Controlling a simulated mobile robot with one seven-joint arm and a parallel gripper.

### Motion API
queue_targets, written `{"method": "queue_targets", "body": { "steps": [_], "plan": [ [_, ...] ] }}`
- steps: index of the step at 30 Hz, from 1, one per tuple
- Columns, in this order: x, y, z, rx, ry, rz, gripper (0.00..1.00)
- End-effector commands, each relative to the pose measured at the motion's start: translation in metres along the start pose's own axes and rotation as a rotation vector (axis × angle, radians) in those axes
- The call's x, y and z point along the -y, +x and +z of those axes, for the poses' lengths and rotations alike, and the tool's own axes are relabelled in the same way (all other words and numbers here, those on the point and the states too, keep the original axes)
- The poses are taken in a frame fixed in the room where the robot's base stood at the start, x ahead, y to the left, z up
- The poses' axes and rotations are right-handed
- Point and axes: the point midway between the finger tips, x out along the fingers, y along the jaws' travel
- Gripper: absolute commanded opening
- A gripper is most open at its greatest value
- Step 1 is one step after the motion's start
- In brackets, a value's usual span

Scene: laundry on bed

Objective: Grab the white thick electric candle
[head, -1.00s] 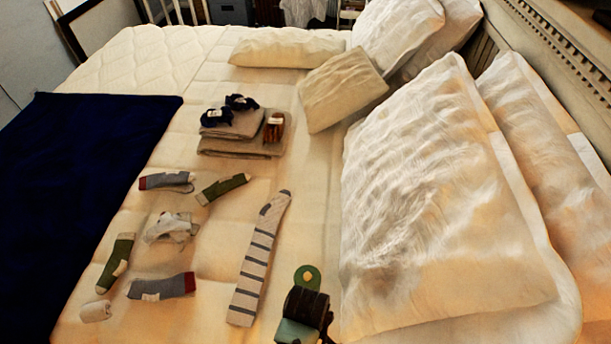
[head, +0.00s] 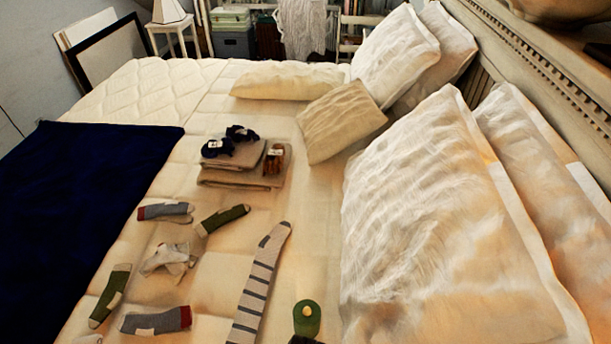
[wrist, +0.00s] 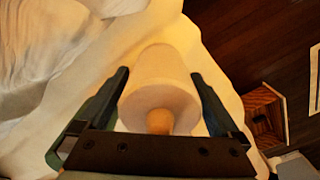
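The white thick electric candle (wrist: 160,82) shows in the middle of the wrist view, with a warm-coloured tip on the end nearest the camera. My gripper (wrist: 160,74) has its two dark fingers apart, one on each side of the candle. Narrow gaps seem to show between the fingers and the candle's sides, and I see no clear contact. I cannot make out the candle in the head view. There, only a green and dark part of my arm shows at the bottom edge.
The bed (head: 215,265) holds several socks, folded cloths (head: 235,165), a dark blue blanket (head: 80,210) and large pillows (head: 430,220). In the wrist view, dark wooden floor (wrist: 250,50) lies at the right, with a brown wooden object (wrist: 265,105) on that side.

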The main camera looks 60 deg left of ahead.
Motion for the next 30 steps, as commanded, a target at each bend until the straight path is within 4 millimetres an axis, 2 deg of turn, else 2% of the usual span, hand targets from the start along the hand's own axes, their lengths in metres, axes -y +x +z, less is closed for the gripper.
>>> {"method": "queue_targets", "body": {
  "steps": [1,12,13,23,26,30],
  "plan": [
    [0.0,0.0,0.0,0.0,0.0,0.0,0.89],
    [0.0,0.0,0.0,0.0,0.0,0.0,0.23],
    [0.0,-0.001,0.0,0.0,0.0,0.001,0.19],
    [-0.001,-0.005,0.0,-0.001,0.0,0.002,0.19],
    [-0.001,-0.014,0.0,-0.001,0.0,0.002,0.19],
    [-0.001,-0.035,-0.001,-0.003,0.0,0.005,0.19]
  ]
}}
